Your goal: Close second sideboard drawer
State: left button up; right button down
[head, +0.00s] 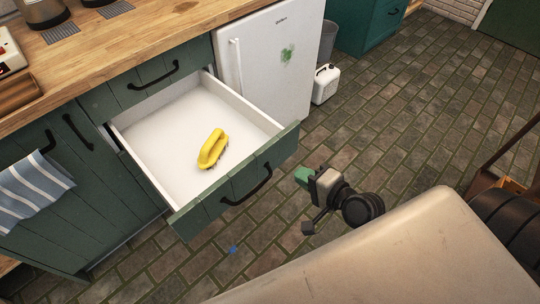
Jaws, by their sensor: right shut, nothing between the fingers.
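The second sideboard drawer (150,132) is pulled well out from the green sideboard (82,203), below a shut top drawer (135,84). Its inside is white and holds a yellow scrubbing brush (212,148). The drawer's green front (222,200) has a dark bar handle (250,188). My right gripper (301,174) is shut and empty. In the picture it is just right of the drawer front's right end, with a gap of floor between them. My left gripper is not in view.
A white fridge (266,70) with a green smudge stands right of the sideboard. A white canister (325,84) and a grey bin (328,42) are beside it. A striped towel (30,190) hangs at left. Brick floor (420,110) is open at right.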

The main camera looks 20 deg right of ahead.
aim_at(265, 152)
jog(key=x, duration=0.9)
jog(key=shift+w+a+r, duration=0.2)
jog(key=shift+w, duration=0.25)
jog(key=shift+w+a, duration=0.25)
jog(key=shift+w, duration=0.45)
